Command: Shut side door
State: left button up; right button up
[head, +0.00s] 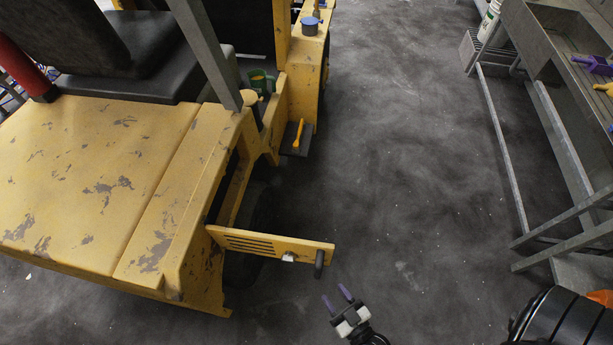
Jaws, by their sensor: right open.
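The side door (265,244) is a yellow panel with dark vent slots on the side of a worn yellow vehicle (97,185). It stands open, swung out from the body, and leaves a dark opening behind it. A dark handle (319,264) is at its free end, and a small light latch piece sits on its lower edge. My right gripper (338,299) has purple fingertips. It is open and empty, below and slightly right of the handle, apart from the door. My left gripper is not in view.
A grey metal workbench (560,75) with legs and rails stands on the right, with purple and yellow tools on it. A step (297,138) with a yellow-handled tool juts from the vehicle. The dark floor between vehicle and bench is clear.

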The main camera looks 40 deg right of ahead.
aim_at(320, 275)
jog(key=w, duration=0.3)
jog(key=w+b, duration=0.1)
jog(key=w, duration=0.3)
jog(key=shift+w+d, duration=0.2)
jog(key=shift+w, duration=0.2)
jog(key=shift+c, duration=1.2)
jog(key=c, duration=0.5)
jog(key=shift+w+d, duration=0.15)
jog(key=shift+d, duration=0.15)
jog(key=shift+c, duration=0.2)
jog(key=w+d, duration=0.3)
jog(key=d, duration=0.1)
jog(key=shift+w+p, duration=0.3)
jog(key=shift+w+d, duration=0.75)
